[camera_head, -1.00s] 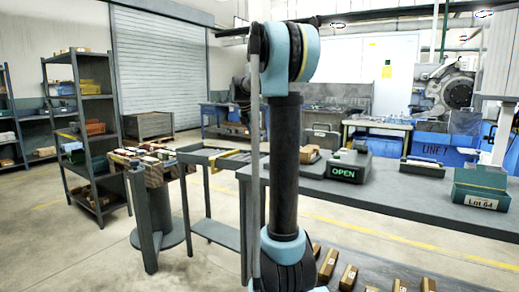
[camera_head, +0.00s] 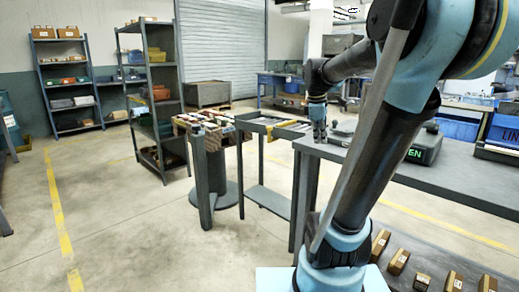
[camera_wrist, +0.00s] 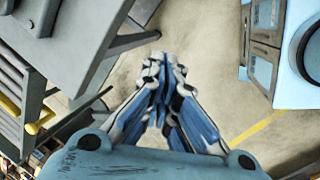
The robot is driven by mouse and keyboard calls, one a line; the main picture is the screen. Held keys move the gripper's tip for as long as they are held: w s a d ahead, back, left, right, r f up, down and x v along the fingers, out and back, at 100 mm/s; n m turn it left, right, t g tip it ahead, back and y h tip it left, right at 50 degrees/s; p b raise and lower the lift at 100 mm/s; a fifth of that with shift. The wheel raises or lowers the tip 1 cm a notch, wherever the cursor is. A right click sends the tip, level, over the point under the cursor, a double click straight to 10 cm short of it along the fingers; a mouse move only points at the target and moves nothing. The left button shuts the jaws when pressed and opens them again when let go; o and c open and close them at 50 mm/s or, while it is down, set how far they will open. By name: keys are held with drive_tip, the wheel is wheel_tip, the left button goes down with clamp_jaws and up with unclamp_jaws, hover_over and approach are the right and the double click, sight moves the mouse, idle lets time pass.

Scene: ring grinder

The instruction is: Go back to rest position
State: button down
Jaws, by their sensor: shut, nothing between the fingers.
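My gripper (camera_head: 319,138) hangs at the end of my bent arm in the head view, pointing down near the left end of the grey bench (camera_head: 462,185). In the wrist view my gripper (camera_wrist: 163,62) has its blue and white fingers drawn together at the tips. Nothing shows between them, and bare floor lies beyond. My arm crosses the right half of the head view and hides part of the bench.
A sign box (camera_head: 425,147) stands on the bench, partly behind my arm. Several small brown boxes (camera_head: 398,262) sit on a low surface beside my base. A side table (camera_head: 265,128) and shelf rack (camera_head: 160,120) stand left. Open floor (camera_head: 120,240) lies front left.

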drive_tip(key=s+a+f+m+y, duration=0.1)
drive_tip(key=s+a+f+m, duration=0.1)
drive_tip(key=s+f+m, duration=0.4)
drive_tip(key=s+a+f+m+y, duration=0.1)
drive_tip(key=s+a+f+m, duration=0.1)
drive_tip(key=s+f+m, duration=0.5)
drive_tip(key=s+f, duration=0.6)
drive_tip(key=s, duration=0.2)
drive_tip(key=shift+s, duration=0.1)
drive_tip(key=shift+w+f, duration=0.2)
drive_tip(key=shift+w, duration=0.25)
